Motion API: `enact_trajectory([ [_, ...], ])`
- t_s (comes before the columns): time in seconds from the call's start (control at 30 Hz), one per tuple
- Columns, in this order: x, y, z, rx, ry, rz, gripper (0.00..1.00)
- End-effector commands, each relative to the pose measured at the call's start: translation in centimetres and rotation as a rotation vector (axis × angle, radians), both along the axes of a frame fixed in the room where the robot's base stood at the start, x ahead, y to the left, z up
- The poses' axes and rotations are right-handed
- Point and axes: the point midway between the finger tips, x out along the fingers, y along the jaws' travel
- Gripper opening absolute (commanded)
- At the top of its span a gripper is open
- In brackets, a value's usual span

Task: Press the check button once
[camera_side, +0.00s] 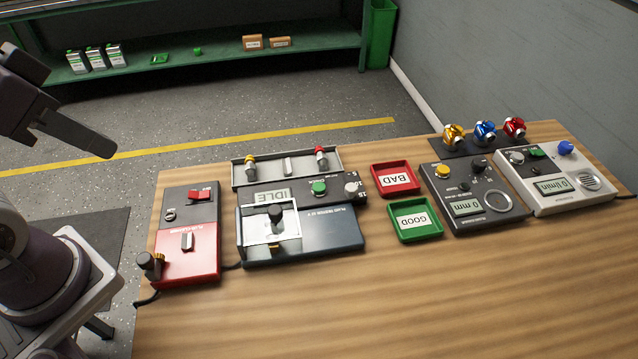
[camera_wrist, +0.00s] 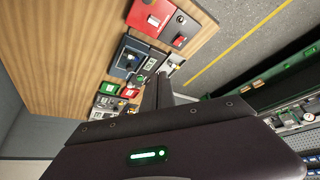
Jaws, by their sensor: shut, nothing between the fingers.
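The dark blue tester (camera_side: 335,229) stands on the wooden bench, its display reading IDLE. A round green button (camera_side: 319,187) sits on its dark panel, with small lettering beside it that I cannot fully read; I take this as the check button. The tester also shows small in the wrist view (camera_wrist: 130,58). My gripper (camera_side: 110,149) is shut and empty, raised at the far left of the side view, well apart from the tester and button. Its fingers also show in the wrist view (camera_wrist: 157,92).
A red-and-black cleaner box (camera_side: 190,255) stands left of the tester. A grey tray with plugs (camera_side: 240,177) lies behind it. Red BAD (camera_side: 395,192) and green GOOD (camera_side: 420,234) trays, then two meters (camera_side: 470,225) (camera_side: 560,196), stand to the right. The bench front is clear.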

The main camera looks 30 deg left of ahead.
Motion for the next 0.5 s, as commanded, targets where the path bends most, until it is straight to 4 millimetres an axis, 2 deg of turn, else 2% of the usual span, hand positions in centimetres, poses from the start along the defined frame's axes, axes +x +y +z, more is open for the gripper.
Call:
enact_trajectory([
  [0.17,0.3,0.0,0.0,0.001,-0.001,-0.008,0.0],
  [0.27,2.4,-0.2,0.1,0.001,-0.01,-0.054,0.0],
  [0.37,6.5,-0.9,-0.1,0.017,-0.036,-0.143,0.0],
  [0.5,13.2,-2.6,-1.8,0.071,-0.09,-0.279,0.0],
])
